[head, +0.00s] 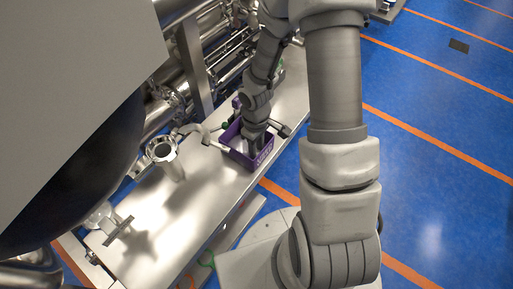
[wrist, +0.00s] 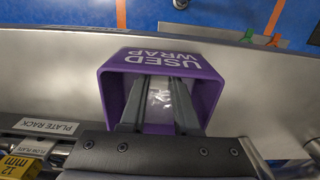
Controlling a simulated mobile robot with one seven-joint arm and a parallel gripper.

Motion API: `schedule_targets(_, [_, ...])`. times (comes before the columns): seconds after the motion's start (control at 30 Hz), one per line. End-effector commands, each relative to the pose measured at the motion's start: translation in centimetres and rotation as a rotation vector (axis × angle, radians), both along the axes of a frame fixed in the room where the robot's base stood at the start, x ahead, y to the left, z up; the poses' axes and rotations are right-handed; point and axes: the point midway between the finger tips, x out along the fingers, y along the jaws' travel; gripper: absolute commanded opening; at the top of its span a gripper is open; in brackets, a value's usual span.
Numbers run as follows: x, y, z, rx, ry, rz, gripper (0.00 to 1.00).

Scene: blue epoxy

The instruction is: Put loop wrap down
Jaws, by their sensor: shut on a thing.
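A purple bin (wrist: 205,72) with the white words "USED WRAP" on its side stands on the metal bench. It also shows in the head view (head: 238,157), below the end of my arm. My gripper (wrist: 158,97) reaches down into the bin's opening. Its two fingers are shut on a clear, shiny piece of wrap (wrist: 160,98) with dark marks on it. The wrap is between the fingers and inside the bin's rim as seen from above. I cannot tell whether it touches the bin's floor. In the head view my gripper hides most of the bin's inside.
The metal bench (head: 197,205) holds steel pipework and a funnel-like fitting (head: 163,152) left of the bin. Labels reading "PLATE RACK" (wrist: 47,126) and "12 MM" (wrist: 18,165) lie near the wrist view's lower left. Blue floor with orange lines is open on the right.

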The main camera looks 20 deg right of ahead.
Motion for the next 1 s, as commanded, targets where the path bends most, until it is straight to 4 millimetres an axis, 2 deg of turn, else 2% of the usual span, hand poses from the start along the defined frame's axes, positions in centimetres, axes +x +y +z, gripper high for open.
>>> schedule_targets(0.23, [0.0, 0.0, -0.4, 0.0, 0.0, 0.0, 0.0])
schedule_targets(0.27, [0.0, 0.0, -0.3, 0.0, 0.0, 0.0, 0.34])
schedule_targets(0.4, [0.0, 0.0, -0.3, 0.0, 0.0, -0.001, 0.59])
schedule_targets(0.77, [0.0, 0.0, 0.0, 0.0, 0.0, -0.001, 0.6])
schedule_targets(0.87, [0.1, -0.1, 1.0, -0.001, -0.002, -0.003, 0.6])
schedule_targets(1.0, [0.2, -0.1, 3.8, -0.001, -0.006, -0.004, 0.6])
